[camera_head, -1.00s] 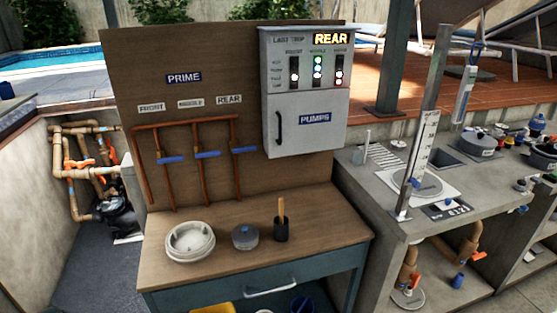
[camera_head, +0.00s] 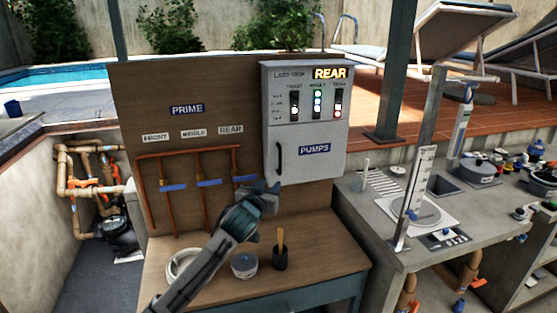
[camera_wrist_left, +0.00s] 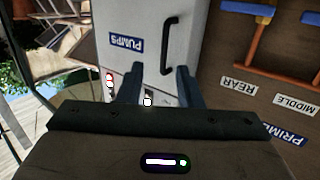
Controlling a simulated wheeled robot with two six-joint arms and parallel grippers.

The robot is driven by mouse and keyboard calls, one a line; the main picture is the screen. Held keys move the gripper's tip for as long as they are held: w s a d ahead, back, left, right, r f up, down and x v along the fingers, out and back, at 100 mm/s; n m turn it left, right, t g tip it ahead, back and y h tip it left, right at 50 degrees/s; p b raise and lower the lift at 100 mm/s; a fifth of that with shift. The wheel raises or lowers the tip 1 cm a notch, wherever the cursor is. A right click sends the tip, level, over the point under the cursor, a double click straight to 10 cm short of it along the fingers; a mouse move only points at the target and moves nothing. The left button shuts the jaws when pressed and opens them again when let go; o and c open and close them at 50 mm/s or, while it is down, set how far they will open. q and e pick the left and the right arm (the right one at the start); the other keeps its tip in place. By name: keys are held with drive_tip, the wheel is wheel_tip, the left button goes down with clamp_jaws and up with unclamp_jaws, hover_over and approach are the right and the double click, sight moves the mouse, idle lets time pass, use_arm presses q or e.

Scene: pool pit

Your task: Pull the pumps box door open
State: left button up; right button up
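The grey pumps box (camera_head: 305,78) is mounted on the brown board, and its lower door (camera_head: 315,168) with the blue PUMPS label looks shut. A dark vertical handle (camera_head: 279,158) is on the door's left side. My left gripper (camera_head: 264,188) is just below and left of the handle, apart from it as far as I can tell. In the left wrist view the picture is upside down; the door (camera_wrist_left: 140,22) and handle (camera_wrist_left: 171,45) lie beyond my two spread, empty fingers (camera_wrist_left: 159,76). My right gripper is not in view.
Copper pipes with blue valve handles (camera_head: 208,182) run left of the box. Below, a wooden bench top (camera_head: 315,255) holds a white bowl (camera_head: 180,265), a lidded jar (camera_head: 244,265) and a dark cup (camera_head: 280,257). A concrete counter (camera_head: 375,215) stands at the right.

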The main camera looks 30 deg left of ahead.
sight(280, 155)
use_arm(q)
drive_tip(key=shift+t, duration=0.5)
drive_tip(key=w+a+r+p, duration=0.1)
drive_tip(key=w, duration=0.2)
drive_tip(key=w+a+r+p, duration=0.1)
drive_tip(key=w, duration=0.2)
drive_tip(key=w+a+r+p, duration=0.1)
drive_tip(key=w+a, duration=0.1)
drive_tip(key=w, duration=0.2)
drive_tip(key=shift+w+r+p, duration=0.1)
drive_tip(key=shift+r+p, duration=0.3)
drive_tip(key=shift+x, duration=0.85)
drive_tip(key=shift+f, duration=0.15)
drive_tip(key=shift+c, duration=0.3)
clamp_jaws()
